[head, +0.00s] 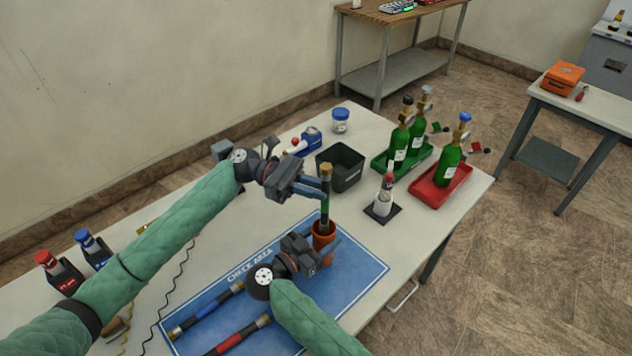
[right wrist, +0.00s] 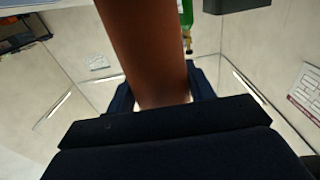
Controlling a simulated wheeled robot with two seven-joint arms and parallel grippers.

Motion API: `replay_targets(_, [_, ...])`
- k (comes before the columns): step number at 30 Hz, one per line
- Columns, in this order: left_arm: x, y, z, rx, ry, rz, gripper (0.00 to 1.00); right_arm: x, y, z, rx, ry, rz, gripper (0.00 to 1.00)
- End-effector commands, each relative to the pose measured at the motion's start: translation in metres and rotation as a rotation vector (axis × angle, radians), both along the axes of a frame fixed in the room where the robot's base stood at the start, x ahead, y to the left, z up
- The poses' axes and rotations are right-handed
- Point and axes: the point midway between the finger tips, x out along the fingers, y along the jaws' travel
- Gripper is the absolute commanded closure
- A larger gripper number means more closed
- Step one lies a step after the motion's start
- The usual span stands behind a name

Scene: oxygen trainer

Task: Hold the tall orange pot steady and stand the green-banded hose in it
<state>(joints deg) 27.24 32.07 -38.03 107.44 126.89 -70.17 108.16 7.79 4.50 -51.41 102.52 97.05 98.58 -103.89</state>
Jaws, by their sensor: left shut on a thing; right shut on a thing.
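The tall orange pot (head: 324,238) stands on the blue check-area mat (head: 352,262). My right gripper (head: 312,256) is shut on it, and the pot's wall fills the middle of the right wrist view (right wrist: 146,50). My left gripper (head: 322,186) is shut on the upper part of the green-banded hose (head: 325,211), a dark tube with a brass end on top. The hose is roughly upright over the pot's mouth. Its lower end appears at or within the rim; how deep it reaches is hidden.
A blue-banded hose (head: 205,311) and a red-banded hose (head: 238,336) lie on the mat. A black bin (head: 341,169) stands behind the hose. Green cylinders stand in a green tray (head: 382,162) and a red tray (head: 428,194) at right.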

Motion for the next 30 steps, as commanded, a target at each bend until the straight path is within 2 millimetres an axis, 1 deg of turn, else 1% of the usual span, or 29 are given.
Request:
replay_targets(6, [0.0,0.0,-0.015,0.0,0.002,0.001,1.0,0.0,0.0,0.0,0.0,0.0,0.0,0.7])
replay_targets(30, [0.0,0.0,-0.064,0.0,0.0,0.0,1.0,0.0,0.0,0.0,0.0,0.0,0.0,0.7])
